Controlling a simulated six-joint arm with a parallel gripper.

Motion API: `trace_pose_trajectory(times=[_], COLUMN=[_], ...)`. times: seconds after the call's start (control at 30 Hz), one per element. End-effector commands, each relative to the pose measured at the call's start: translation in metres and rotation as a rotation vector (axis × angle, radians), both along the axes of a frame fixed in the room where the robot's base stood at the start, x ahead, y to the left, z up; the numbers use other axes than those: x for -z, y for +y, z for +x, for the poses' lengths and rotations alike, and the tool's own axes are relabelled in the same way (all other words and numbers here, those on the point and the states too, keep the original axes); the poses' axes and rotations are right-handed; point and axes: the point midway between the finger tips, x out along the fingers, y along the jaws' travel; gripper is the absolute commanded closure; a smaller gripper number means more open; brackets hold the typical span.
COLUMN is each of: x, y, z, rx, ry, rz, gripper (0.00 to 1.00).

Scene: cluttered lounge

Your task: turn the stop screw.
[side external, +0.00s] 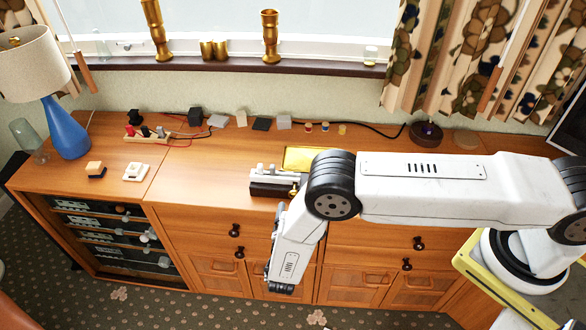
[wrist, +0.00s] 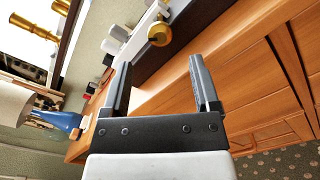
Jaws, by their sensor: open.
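The stop screw shows as a round brass knob (wrist: 159,35) in the wrist view. It sticks out from the end of a device with a dark base and a pale grey upper part. In the side external view the device (side external: 272,183) lies on the wooden cabinet top, and a bit of brass shows at its right end, close to my arm. My gripper (wrist: 161,62) is open and empty in the wrist view, its two fingers apart. The knob appears beyond the fingertips, roughly in line with the gap. The fingers cannot be made out in the side external view.
A yellow tray (side external: 308,158) lies behind the device, partly hidden by my arm. Small blocks (side external: 218,121) and a wired board (side external: 150,135) stand farther left and back. A blue lamp (side external: 65,128) is at the far left.

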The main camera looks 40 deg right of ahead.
Motion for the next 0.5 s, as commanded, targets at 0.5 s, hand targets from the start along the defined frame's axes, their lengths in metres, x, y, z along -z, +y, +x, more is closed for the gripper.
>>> trace_pose_trajectory(times=[0.5], x=[0.000], y=[-0.041], z=[0.039], rx=[0.002], ry=[-0.001], rz=[0.002], gripper=[0.22])
